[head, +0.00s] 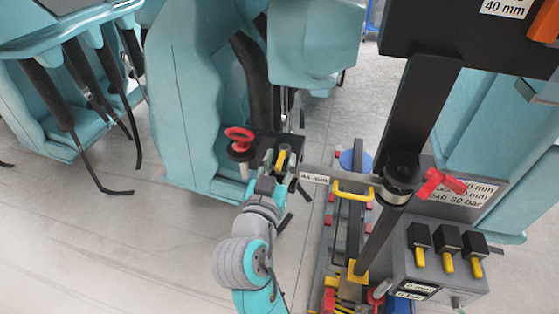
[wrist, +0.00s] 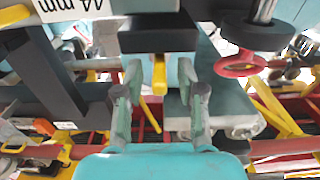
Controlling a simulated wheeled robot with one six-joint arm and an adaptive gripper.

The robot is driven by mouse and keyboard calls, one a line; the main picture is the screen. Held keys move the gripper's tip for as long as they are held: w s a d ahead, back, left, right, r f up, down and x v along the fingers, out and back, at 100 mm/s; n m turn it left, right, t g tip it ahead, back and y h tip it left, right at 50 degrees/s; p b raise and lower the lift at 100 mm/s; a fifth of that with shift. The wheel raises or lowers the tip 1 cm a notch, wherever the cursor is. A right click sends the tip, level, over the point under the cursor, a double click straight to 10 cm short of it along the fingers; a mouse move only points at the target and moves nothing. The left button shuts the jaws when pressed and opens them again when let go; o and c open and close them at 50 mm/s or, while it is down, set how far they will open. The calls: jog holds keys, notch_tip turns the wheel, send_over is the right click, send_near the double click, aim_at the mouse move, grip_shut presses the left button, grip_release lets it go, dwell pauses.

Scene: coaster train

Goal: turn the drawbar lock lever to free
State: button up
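A short yellow lever (wrist: 159,75), which looks like the drawbar lock lever, hangs from a dark block (wrist: 158,33) in the wrist view. In the head view the yellow lever (head: 281,160) shows at the end of my arm, beside the teal car. My gripper (wrist: 160,88) is open, with one finger on each side of the lever. A gap shows between the lever and each finger, so I see no contact. In the head view my gripper (head: 279,165) partly covers the lever and its mount. I cannot read a lock or free mark.
A red handwheel (head: 239,134) stands just left of the lever; it shows at the right in the wrist view (wrist: 239,64). A "44 mm" label (head: 314,178) sits right of my gripper. A dark post (head: 410,125) and a yellow handle (head: 353,191) stand further right. Open floor (head: 120,240) lies left.

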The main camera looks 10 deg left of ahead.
jog(key=shift+w, duration=0.15)
grip_shut()
